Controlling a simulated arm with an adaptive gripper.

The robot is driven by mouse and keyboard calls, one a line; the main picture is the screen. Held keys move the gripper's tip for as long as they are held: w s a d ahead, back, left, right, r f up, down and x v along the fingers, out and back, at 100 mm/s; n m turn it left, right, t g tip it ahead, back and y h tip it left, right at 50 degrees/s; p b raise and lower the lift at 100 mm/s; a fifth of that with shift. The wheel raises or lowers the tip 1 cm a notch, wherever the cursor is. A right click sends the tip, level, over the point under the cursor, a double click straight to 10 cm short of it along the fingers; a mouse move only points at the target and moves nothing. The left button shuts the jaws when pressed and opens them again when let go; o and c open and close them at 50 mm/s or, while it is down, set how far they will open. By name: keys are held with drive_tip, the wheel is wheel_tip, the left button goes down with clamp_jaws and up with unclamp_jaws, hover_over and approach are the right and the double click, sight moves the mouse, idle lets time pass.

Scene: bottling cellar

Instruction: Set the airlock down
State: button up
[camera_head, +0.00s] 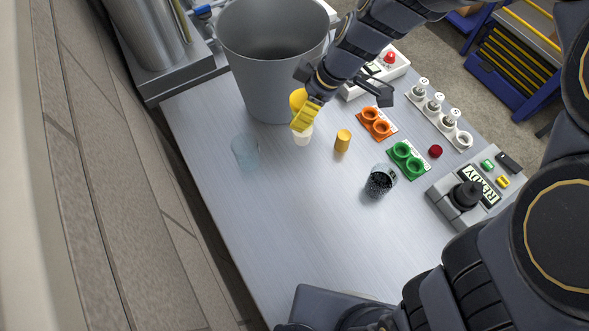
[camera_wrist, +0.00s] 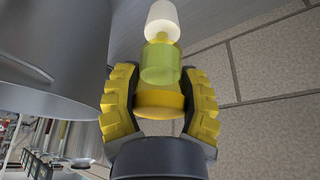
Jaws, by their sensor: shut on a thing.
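The airlock (camera_wrist: 160,63), with a translucent yellow-green body and a white stopper end, is between the yellow fingers of my gripper (camera_wrist: 160,92). A yellow disc (camera_wrist: 160,102) shows behind the body, between the fingers. In the head view, my gripper (camera_head: 305,115) is shut on the airlock beside the large grey bucket, over the metal bench (camera_head: 285,225). The airlock's white stopper (camera_head: 303,138) shows below the fingers, pointing down; the fingers hide most of its body. I cannot tell whether the stopper touches the bench.
The bucket (camera_head: 265,75) stands close behind my gripper. A pale clear cup (camera_head: 245,151) is left, a yellow-orange cylinder (camera_head: 343,140) right. Orange (camera_head: 376,124) and green (camera_head: 406,159) ring holders, a dark-filled glass (camera_head: 380,181) and a joystick box (camera_head: 465,200) stand farther right. The front bench is clear.

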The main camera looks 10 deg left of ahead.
drive_tip(key=shift+s+a, duration=0.25)
drive_tip(key=shift+a, duration=0.7)
drive_tip(key=shift+w+d+f, duration=0.1)
drive_tip(key=shift+f, duration=3.6)
drive_tip(key=shift+d+f, duration=0.1)
drive_tip(key=shift+f, duration=3.55)
drive_tip(key=shift+f, duration=0.15)
drive_tip(key=o, duration=1.1)
